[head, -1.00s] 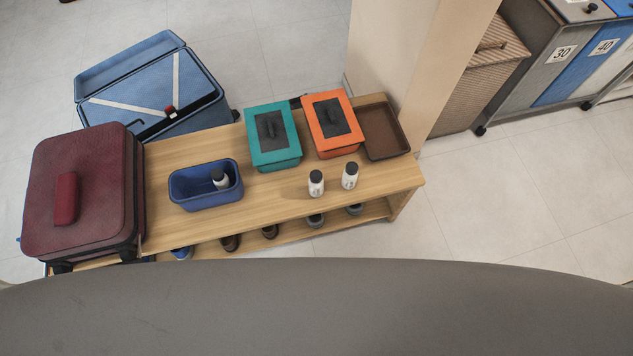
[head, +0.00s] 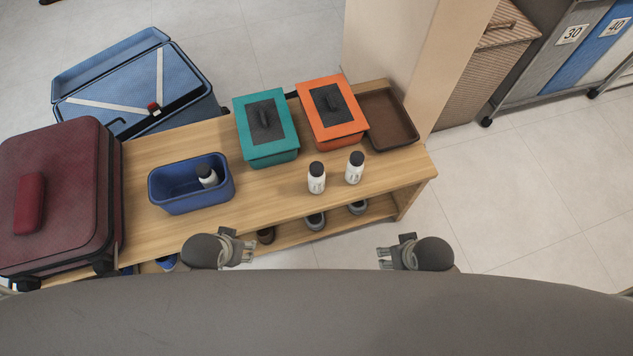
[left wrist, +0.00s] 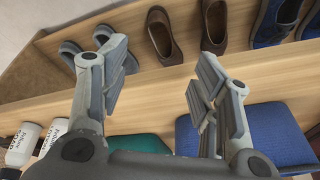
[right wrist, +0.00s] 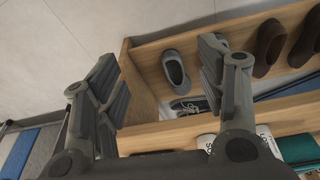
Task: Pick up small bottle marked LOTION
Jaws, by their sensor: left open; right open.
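Two small white bottles with dark caps stand upright on the wooden bench, a left one (head: 317,182) and a right one (head: 354,171). A third such bottle (head: 207,178) leans inside the blue bin (head: 190,203). I cannot read in the head view which is marked LOTION. The two standing bottles also show at the lower left of the left wrist view (left wrist: 22,146), their print too small to read surely. My left gripper (head: 250,251) and right gripper (head: 381,259) are open and empty, in front of the bench and apart from all bottles.
A teal lidded box (head: 267,153), an orange lidded box (head: 345,131) and a brown tray (head: 408,140) stand along the bench's back. A maroon suitcase (head: 70,180) stands at left. Shoes (right wrist: 176,72) sit on the bench's lower shelf. A pillar (head: 415,50) rises behind the tray.

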